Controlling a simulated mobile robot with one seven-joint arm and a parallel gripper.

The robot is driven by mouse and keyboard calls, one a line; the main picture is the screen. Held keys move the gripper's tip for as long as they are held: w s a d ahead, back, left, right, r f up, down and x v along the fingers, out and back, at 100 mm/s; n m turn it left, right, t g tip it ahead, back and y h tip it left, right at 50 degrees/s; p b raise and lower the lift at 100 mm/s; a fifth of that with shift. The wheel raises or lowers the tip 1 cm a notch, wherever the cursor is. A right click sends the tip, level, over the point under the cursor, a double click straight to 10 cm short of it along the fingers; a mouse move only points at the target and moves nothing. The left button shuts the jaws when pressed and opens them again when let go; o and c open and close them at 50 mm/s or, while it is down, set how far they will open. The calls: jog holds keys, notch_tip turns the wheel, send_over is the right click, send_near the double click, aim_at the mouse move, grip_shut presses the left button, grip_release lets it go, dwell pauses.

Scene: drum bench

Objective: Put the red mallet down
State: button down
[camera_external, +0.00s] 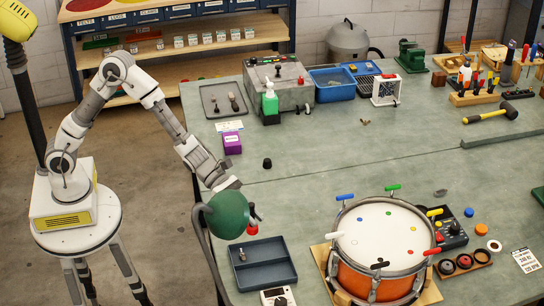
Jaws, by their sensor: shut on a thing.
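My gripper (254,214) is over the front left part of the bench, largely hidden behind a green lamp shade. Only its dark finger ends show at the shade's right edge. It is shut on the red mallet (252,229), whose small red head shows just below the fingers. The mallet's handle is hidden, so its tilt cannot be told. Whether the red head touches the bench or hangs above it is also unclear. A drum (375,285) with a white head and orange shell stands to the right of the gripper.
The green lamp shade (226,214) stands in front of my wrist. A dark blue tray (262,265) and a white meter (277,297) lie near the front edge. Colored clamps ring the drum. A purple box (232,143) stands farther back. The middle bench is mostly clear.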

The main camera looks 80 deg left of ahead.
jog(key=s+a+n+t+y+p, duration=0.1)
jog(key=s+a, duration=0.1)
jog(key=a, duration=1.2)
jog(key=s+a+n+t+p, duration=0.1)
jog(key=s+a, duration=0.2)
jog(key=a, duration=1.1)
jog(key=shift+w+a+f, duration=0.85)
jog(key=shift+a+f, duration=0.85)
jog(key=shift+f, duration=0.15)
jog(key=shift+w+a+f, duration=0.85)
jog(key=shift+a+f, duration=0.85)
jog(key=shift+f, duration=0.1)
jog(key=shift+w+a+f, duration=0.85)
jog(key=shift+a+f, duration=0.85)
jog(key=shift+f, duration=0.15)
jog(key=shift+f, duration=0.2)
jog(key=c, duration=0.8)
grip_release()
jog(key=shift+r, duration=0.1)
